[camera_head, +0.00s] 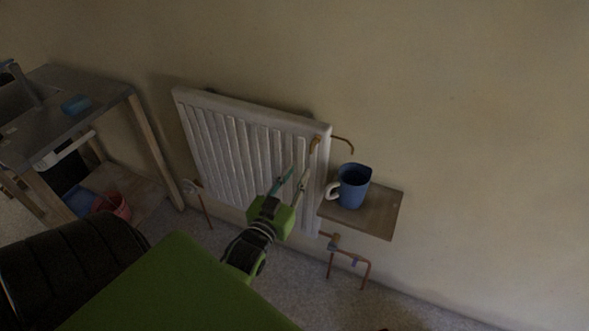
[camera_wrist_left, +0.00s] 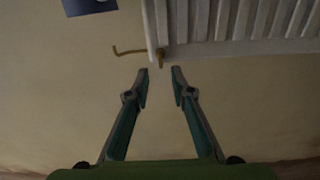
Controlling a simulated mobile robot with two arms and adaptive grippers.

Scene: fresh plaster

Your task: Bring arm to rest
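My left gripper (camera_head: 290,182) is in front of the white radiator, to the left of the blue mug in the head view. In the left wrist view its two fingers (camera_wrist_left: 159,72) are apart with nothing between them, so it is open and empty. My green arm reaches in from the lower left. My right gripper is not in view.
A blue mug (camera_head: 352,187) with a pale handle stands on a small wooden shelf (camera_head: 384,211) on the wall. The white radiator (camera_head: 243,142) is beside it, with copper pipes (camera_head: 350,257) below. A workbench (camera_head: 62,130) stands at left, with a blue box (camera_head: 76,105) on top and a red basket (camera_head: 111,205) below.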

